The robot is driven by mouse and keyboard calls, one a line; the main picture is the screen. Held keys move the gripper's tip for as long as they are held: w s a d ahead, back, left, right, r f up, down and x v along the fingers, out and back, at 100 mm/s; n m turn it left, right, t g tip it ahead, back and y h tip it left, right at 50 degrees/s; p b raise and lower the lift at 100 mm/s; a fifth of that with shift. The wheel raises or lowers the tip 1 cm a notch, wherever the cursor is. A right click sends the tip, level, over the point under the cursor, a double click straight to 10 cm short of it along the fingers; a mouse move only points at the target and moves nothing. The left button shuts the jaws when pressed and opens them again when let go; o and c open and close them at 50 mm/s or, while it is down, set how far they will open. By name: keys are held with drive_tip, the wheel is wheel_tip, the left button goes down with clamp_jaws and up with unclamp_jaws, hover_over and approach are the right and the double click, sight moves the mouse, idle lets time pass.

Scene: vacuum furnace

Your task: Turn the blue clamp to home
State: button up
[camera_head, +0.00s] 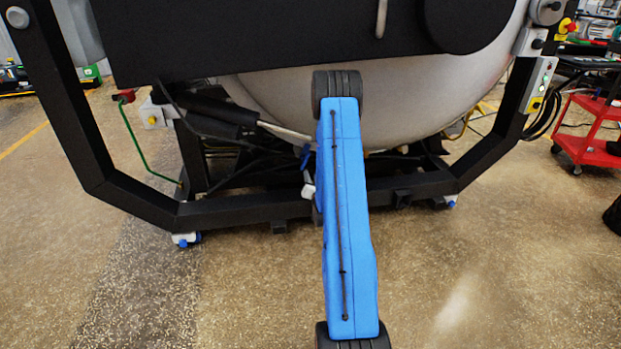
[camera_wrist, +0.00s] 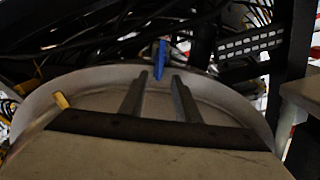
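The blue clamp (camera_wrist: 160,58) shows in the wrist view as a narrow upright blue piece at the far edge of a pale round rim. My gripper (camera_wrist: 157,84) points at it with two dark fingers spread apart. The gap between them is empty, and the clamp appears beyond the fingertips, roughly in line with the gap. I see no contact. In the head view my arm reaches up to the furnace, and the gripper is hidden. A small blue piece shows beside my arm under the vessel; I cannot tell whether it is the clamp.
The silver furnace vessel (camera_head: 400,95) sits in a black frame (camera_head: 330,207) with hoses beneath. A yellow piece (camera_wrist: 61,101) stands on the left of the rim in the wrist view, with dark cables behind. A red cart (camera_head: 588,140) stands right. The front floor is clear.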

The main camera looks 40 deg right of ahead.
idle(0.3)
drive_tip(key=w+a+r+n+g+y, duration=0.2)
drive_tip(key=w+a+r+n+y, duration=0.1)
drive_tip(key=a+r, duration=0.8)
drive_tip(key=s+a+r+n+g+y, duration=0.1)
drive_tip(key=s+a+r, duration=0.2)
drive_tip(key=a+r, duration=0.35)
drive_tip(key=s+a+r+n+g+y, duration=0.15)
drive_tip(key=s+a+r, duration=0.25)
drive_tip(key=a, duration=0.6)
drive_tip(key=s+a+r+n+g+y, duration=0.1)
drive_tip(key=s+a+n+g, duration=0.1)
drive_tip(key=s+a, duration=0.5)
drive_tip(key=s+a+r+n+g+y, duration=0.1)
drive_tip(key=s+a, duration=0.5)
drive_tip(key=s, duration=1.1)
drive_tip(key=s+a+r+n+g+y, duration=0.2)
drive_tip(key=s+a, duration=0.5)
drive_tip(key=s, duration=0.5)
drive_tip(key=shift+a+r+n+g, duration=0.25)
drive_tip(key=shift+a+n+g, duration=0.05)
drive_tip(key=shift+n+g, duration=0.15)
drive_tip(key=shift+s, duration=0.1)
